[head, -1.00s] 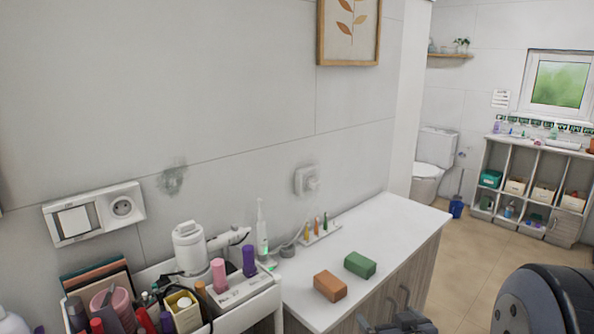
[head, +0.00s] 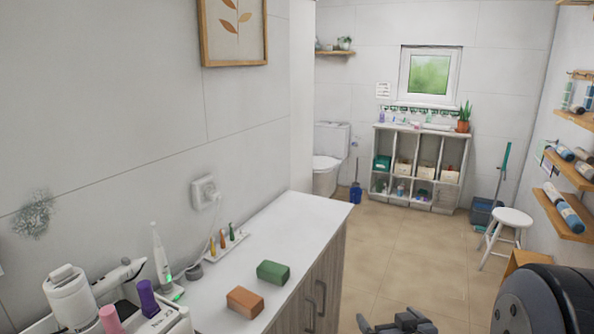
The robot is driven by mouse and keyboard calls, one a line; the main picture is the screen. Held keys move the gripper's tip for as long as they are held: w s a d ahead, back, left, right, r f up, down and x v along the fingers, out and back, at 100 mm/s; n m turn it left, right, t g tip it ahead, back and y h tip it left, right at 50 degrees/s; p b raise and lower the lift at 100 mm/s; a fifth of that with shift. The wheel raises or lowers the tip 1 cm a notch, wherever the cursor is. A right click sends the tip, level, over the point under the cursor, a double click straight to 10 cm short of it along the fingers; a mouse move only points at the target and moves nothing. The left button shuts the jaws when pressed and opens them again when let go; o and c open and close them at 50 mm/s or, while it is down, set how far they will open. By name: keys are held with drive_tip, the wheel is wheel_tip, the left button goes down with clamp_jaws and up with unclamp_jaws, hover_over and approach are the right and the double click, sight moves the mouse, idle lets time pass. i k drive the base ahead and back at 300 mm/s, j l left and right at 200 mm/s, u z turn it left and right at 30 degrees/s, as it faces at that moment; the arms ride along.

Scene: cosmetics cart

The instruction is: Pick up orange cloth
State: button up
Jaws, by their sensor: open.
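The orange cloth (head: 245,302) looks like a small folded block. It lies on the white countertop (head: 290,222) near its front edge, at the lower left of the head view. A similar green block (head: 273,272) lies just behind and to its right. My gripper (head: 397,324) shows only in part at the bottom edge, to the right of the counter and apart from the cloth. It is open, with nothing seen between its fingers.
A cart (head: 172,322) with bottles stands at the lower left. An electric toothbrush (head: 160,255) and a small rack (head: 228,244) stand along the wall. A white stool (head: 511,218) and shelving (head: 420,130) are farther off. The tiled floor (head: 400,235) between is clear.

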sight(244, 302)
drive_tip(key=z, duration=3.8)
drive_tip(key=k+j, duration=0.25)
drive_tip(key=j, duration=0.15)
